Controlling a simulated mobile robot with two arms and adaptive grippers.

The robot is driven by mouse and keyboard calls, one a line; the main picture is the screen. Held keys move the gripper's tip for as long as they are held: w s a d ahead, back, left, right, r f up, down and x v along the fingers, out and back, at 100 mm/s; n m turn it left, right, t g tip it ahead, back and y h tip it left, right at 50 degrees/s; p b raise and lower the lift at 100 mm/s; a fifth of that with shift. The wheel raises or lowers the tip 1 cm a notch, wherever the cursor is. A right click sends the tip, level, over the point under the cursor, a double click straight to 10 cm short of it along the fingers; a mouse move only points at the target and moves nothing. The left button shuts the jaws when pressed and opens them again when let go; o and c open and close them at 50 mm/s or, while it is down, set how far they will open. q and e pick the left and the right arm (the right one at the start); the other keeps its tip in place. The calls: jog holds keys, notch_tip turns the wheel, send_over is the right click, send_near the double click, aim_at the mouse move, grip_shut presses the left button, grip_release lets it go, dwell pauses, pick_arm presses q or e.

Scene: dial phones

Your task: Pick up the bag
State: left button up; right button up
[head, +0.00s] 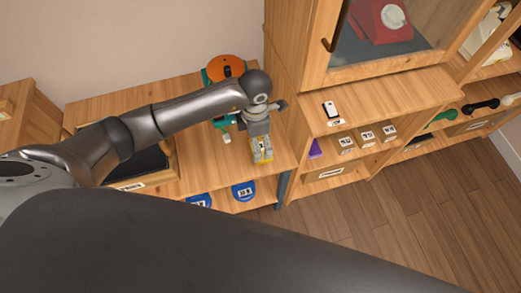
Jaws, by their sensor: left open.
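My left arm reaches in from the left over a low wooden table (100,107). My left gripper (262,153) points down near the table's right end and is open. A yellow patch with a dark mark shows at its fingers; I cannot tell whether this is part of the gripper or a thing behind it. I cannot make out a bag for certain. Two blue rounded things with white labels, one at the right (243,191) and one at the left (200,201), show below the table's front edge. My right gripper is not in view.
An orange and teal thing (225,68) stands at the table's back, partly behind my arm. To the right, a wooden shelf unit (385,92) holds a white phone (330,109), small labelled boxes (367,135) and a purple thing (315,148). Open wooden floor (400,220) lies in front.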

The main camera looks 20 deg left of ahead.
aim_at(263, 161)
pick_arm(q)
notch_tip(263, 161, down, 2)
jog(key=shift+b, duration=0.4)
jog(key=f+b, duration=0.1)
jog(key=f, duration=0.1)
jog(key=f+b, duration=0.2)
jog(key=shift+w+a+f, duration=0.1)
jog(key=shift+w+f, duration=0.1)
jog(key=shift+f, duration=0.05)
jog(key=shift+r, duration=0.1)
jog(key=shift+c, duration=0.4)
jog(key=c, duration=0.8)
